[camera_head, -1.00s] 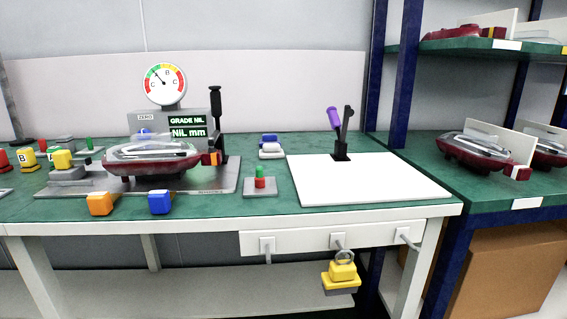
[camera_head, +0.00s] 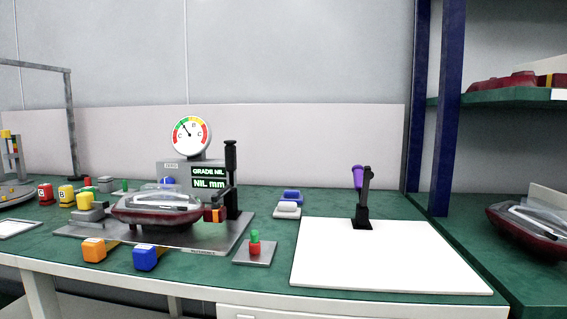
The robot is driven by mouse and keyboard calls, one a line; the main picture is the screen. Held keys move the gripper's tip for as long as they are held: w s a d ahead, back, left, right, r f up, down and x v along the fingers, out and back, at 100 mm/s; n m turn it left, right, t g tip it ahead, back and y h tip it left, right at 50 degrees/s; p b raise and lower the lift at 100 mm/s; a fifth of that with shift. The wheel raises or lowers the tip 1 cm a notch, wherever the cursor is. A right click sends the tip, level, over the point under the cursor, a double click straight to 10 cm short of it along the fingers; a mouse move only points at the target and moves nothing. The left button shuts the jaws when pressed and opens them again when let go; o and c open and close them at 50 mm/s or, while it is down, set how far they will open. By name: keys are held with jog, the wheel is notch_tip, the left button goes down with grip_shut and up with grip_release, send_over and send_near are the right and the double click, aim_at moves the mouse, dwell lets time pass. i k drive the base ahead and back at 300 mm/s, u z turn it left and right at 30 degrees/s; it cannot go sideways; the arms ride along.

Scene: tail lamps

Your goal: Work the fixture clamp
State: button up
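A measuring fixture stands on the green bench, with a grey base plate (camera_head: 222,243) and a grey display housing (camera_head: 177,172). The display reads "GRADE NIL" and "NIL mm". A round dial (camera_head: 189,135) sits above it. A dark red tail lamp (camera_head: 155,210) with a clear top lies on the fixture. A black upright lever (camera_head: 231,170), which looks like the clamp, stands at the fixture's right end; its handle points up. Another black post (camera_head: 364,200) with a purple handle (camera_head: 357,178) stands at the white board's back edge. My gripper is not in view.
A white board (camera_head: 385,262) covers the bench's right part and is bare in front. A small plate with a red and green button (camera_head: 254,244), an orange block (camera_head: 94,250) and a blue block (camera_head: 146,257) lie near the front. Blue shelving posts (camera_head: 445,110) rise at right.

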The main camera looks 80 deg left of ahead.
aim_at(229, 149)
jog(key=i, duration=1.2)
jog(key=u, duration=3.4)
jog(key=i, duration=0.5)
jog(key=u, duration=0.5)
jog(key=k, duration=1)
jog(key=z, duration=0.5)
jog(key=i, duration=0.5)
jog(key=z, duration=0.05)
